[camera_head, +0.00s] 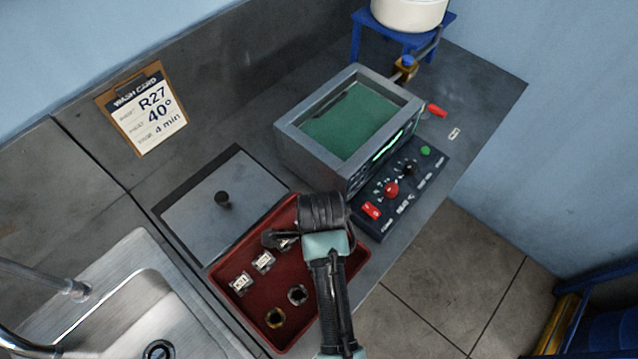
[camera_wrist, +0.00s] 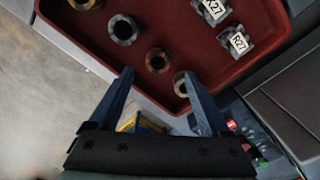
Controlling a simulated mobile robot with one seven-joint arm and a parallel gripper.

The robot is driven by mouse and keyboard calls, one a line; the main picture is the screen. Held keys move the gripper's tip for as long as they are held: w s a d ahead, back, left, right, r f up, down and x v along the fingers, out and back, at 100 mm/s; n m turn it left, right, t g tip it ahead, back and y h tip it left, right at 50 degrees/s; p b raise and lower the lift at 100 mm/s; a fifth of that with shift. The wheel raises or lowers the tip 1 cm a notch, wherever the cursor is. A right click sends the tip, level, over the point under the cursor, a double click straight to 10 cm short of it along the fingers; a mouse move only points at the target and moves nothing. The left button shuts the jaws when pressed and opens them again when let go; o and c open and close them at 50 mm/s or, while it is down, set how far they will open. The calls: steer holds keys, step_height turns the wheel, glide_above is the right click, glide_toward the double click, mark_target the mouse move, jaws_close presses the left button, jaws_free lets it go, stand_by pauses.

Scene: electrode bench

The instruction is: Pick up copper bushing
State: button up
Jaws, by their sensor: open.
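The copper bushing (camera_wrist: 158,61) is a small reddish-brown ring with a dark hole, lying in the red tray (camera_wrist: 180,28). My gripper (camera_wrist: 156,74) is open and empty, its two blue-grey fingers pointing toward the tray. In the wrist view the copper bushing shows just beyond the fingertips, between their lines. A paler tan ring (camera_wrist: 180,84) shows right by the right fingertip and is partly covered by it. In the head view my arm covers part of the tray (camera_head: 224,303) and I cannot see the copper bushing there.
A grey ring (camera_wrist: 123,30) and a brass ring (camera_head: 275,317) lie in the tray in a row with the others. Tagged metal pieces (camera_head: 263,261) lie along its other side. A control panel (camera_head: 405,185), a bath (camera_head: 350,120) and a sink (camera_head: 130,300) are close around.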

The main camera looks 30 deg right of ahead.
steer(key=f, duration=0.2)
steer(key=f+p, duration=0.1)
steer(key=f, duration=0.1)
steer(key=shift+s+a+f, duration=0.1)
steer(key=shift+a+f, duration=0.1)
steer(key=shift+f, duration=0.2)
steer(key=shift+c, duration=0.3)
jaws_close()
